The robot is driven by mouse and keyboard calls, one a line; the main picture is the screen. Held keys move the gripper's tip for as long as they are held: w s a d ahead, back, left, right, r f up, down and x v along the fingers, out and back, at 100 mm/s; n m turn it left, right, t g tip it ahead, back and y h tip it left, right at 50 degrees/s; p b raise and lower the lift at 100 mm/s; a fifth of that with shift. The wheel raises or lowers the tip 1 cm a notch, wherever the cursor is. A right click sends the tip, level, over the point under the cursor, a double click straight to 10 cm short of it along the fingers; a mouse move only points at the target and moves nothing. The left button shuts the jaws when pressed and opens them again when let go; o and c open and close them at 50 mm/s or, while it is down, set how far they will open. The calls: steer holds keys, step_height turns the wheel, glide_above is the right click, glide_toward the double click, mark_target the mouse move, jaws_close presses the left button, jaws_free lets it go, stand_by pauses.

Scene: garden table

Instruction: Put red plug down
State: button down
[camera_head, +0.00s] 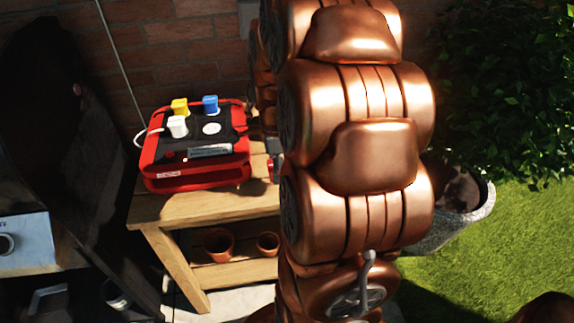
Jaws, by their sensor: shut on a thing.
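A red and black power unit (158,176) stands on the wooden table (185,208). A yellow plug (179,106), a blue plug (210,104) and a white plug (177,126) are on its top. A round white socket (211,128) at its front right is bare. My gripper (274,162) shows only as a small dark part at the left edge of my copper arm, above the table's right side. It is shut on a small red thing, apparently the red plug (270,168). My arm hides most of both, and the plug's tilt cannot be told.
A brick wall is behind the table. Two terracotta pots (218,244) stand on the lower shelf. A large dark object (70,140) is at the left. A stone planter (455,222) and grass are at the right. Some table top in front of the unit is clear.

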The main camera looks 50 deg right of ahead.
steer(key=shift+w+d+f, duration=0.1)
steer(key=shift+w+d, duration=0.1)
steer(key=shift+d, duration=0.65)
steer(key=shift+w+d+f, duration=0.1)
steer(key=shift+w+d, duration=0.1)
steer(key=shift+d, duration=0.6)
steer(key=shift+w+d+f, duration=0.1)
steer(key=shift+w+d, duration=0.1)
steer(key=shift+d, duration=0.65)
step_height(320, 180, down, 3)
steer(key=shift+f, duration=0.2)
steer(key=shift+f, duration=0.65)
steer(key=c, duration=0.5)
jaws_free()
steer(key=shift+c, duration=0.2)
